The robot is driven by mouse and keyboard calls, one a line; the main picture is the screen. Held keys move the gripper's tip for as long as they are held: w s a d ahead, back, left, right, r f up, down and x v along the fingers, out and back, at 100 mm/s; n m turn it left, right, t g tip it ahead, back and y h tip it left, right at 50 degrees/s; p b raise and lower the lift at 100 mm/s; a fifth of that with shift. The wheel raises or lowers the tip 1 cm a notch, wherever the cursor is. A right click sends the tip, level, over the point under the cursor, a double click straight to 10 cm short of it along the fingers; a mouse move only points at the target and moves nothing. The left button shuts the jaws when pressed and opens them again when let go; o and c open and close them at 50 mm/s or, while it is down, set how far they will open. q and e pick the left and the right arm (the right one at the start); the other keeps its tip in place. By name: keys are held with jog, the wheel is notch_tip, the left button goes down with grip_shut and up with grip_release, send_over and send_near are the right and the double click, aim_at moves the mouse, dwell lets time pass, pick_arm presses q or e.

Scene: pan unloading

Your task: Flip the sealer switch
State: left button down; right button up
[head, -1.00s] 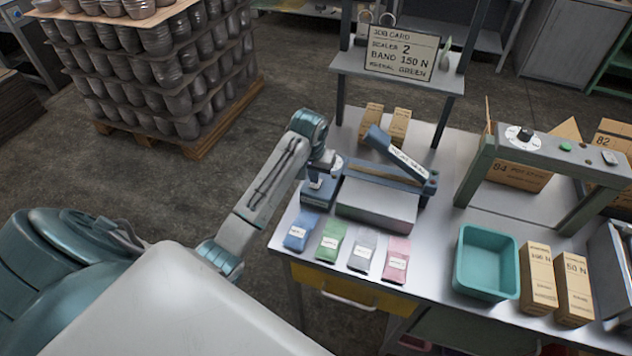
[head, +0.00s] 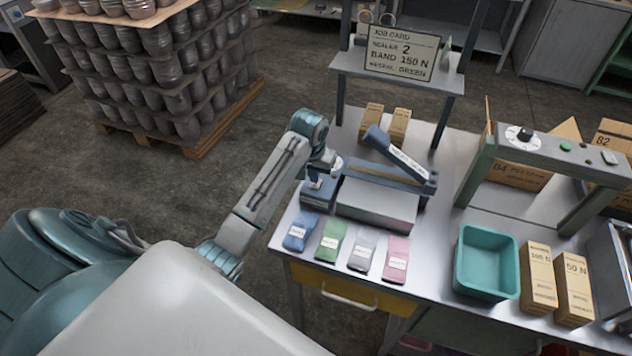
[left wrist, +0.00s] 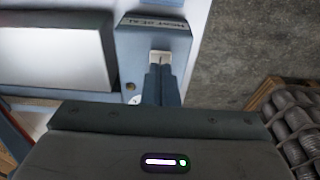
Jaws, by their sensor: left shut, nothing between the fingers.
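The sealer (head: 376,207) is a grey and blue bench machine with a raised, labelled arm (head: 398,152). Its blue control box (head: 318,199) is at its left end, and the box also fills the top middle of the left wrist view (left wrist: 127,50). A small white switch (left wrist: 160,56) is set in the box's face. My left gripper (head: 315,183) is over the control box. In the left wrist view its fingers (left wrist: 158,72) are shut and empty, with tips at the near edge of the switch. They hide part of it; I cannot tell whether they touch. My right gripper is not in view.
Blue, green, grey and pink packets (head: 330,240) lie along the table's front edge. A teal bin (head: 487,292) and cartons (head: 538,277) stand to the right. A grey-green frame (head: 478,168) with a dial stands at right.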

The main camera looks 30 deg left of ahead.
aim_at(314, 186)
pick_arm(q)
jog(key=shift+f, duration=0.45)
jog(key=shift+f, duration=0.45)
jog(key=shift+r, duration=0.1)
jog(key=shift+r+p, duration=0.35)
jog(key=shift+r, duration=3.1)
